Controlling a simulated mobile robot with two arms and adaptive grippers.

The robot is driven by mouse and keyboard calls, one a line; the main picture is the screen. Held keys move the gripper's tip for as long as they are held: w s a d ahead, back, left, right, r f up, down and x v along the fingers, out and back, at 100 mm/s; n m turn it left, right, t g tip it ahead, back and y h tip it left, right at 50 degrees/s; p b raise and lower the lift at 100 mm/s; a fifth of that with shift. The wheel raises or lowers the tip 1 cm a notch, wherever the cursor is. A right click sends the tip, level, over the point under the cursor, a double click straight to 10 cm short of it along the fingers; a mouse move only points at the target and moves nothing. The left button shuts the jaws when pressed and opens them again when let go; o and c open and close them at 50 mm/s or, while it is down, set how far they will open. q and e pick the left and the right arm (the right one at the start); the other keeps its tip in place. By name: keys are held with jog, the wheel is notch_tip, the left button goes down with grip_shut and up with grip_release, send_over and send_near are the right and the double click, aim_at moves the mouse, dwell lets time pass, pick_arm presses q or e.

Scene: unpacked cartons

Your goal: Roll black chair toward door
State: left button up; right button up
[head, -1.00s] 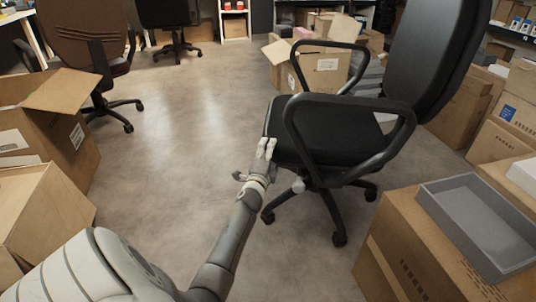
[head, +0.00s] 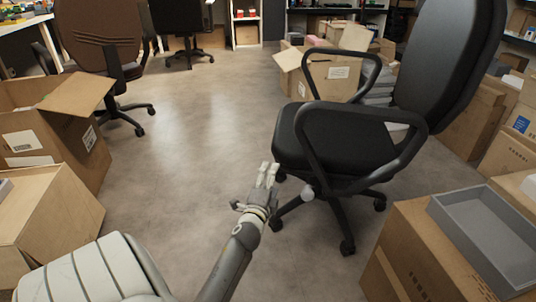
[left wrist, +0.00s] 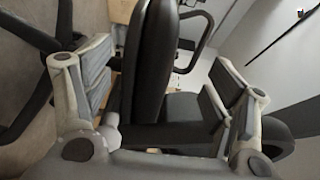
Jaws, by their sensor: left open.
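The black chair (head: 300,137) stands upright on its castered base at the right of the middle, its tall backrest (head: 455,60) to the right and its armrests toward and away from me. My right gripper is out of view. No door shows clearly.
Open cartons (head: 50,135) stand at the left and a carton with a grey tray (head: 485,235) at the near right. A brown chair (head: 100,40) and another black chair (head: 183,25) stand farther back. More cartons (head: 335,70) lie behind the black chair. The floor between is clear.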

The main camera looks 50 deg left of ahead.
pick_arm(q)
jog(key=shift+v, duration=1.05)
